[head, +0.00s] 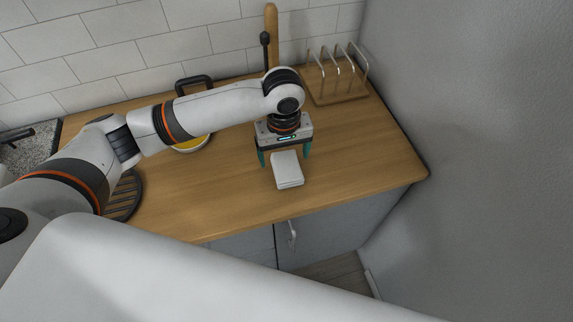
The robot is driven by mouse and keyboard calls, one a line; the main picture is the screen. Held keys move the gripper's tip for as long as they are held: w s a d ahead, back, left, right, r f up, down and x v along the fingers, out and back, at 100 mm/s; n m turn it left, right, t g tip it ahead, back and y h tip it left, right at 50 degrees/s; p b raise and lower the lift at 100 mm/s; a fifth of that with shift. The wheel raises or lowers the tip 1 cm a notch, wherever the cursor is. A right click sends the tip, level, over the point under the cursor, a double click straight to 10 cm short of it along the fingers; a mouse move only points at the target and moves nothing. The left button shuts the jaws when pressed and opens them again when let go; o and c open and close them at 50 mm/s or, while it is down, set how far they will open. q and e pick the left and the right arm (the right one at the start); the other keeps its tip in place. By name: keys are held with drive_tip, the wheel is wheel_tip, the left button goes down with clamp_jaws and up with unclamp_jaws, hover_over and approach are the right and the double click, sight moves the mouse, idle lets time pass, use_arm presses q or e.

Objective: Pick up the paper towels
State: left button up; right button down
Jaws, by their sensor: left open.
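The paper towels (287,170) show as a small white folded stack lying on the wooden counter, near its front edge. My left gripper (285,160) points down over the far end of the stack, with one green finger on each side of it. The gripper is open, and its body hides part of the view behind the stack. I cannot tell whether the fingers touch the stack. My right gripper is not in view.
A wooden rack with metal loops (338,80) stands at the back right. A yellow bowl (191,144) is partly hidden behind my left arm. A dark round slatted trivet (124,198) lies at the left. The counter (365,160) is clear right of the stack, up to the grey wall.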

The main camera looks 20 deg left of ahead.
sight(287, 165)
use_arm(q)
drive_tip(key=shift+w+f, duration=0.25)
drive_tip(key=shift+f, duration=0.2)
drive_tip(key=shift+w+f, duration=0.2)
drive_tip(key=shift+f, duration=0.25)
drive_tip(key=shift+w+f+p, duration=0.25)
drive_tip(key=shift+f+p, duration=0.3)
drive_tip(key=shift+f, duration=0.45)
wheel_tip(287, 165, down, 2)
drive_tip(key=shift+d+f, duration=0.1)
drive_tip(key=shift+f, duration=0.45)
drive_tip(key=shift+c, duration=0.2)
drive_tip(key=c, duration=1)
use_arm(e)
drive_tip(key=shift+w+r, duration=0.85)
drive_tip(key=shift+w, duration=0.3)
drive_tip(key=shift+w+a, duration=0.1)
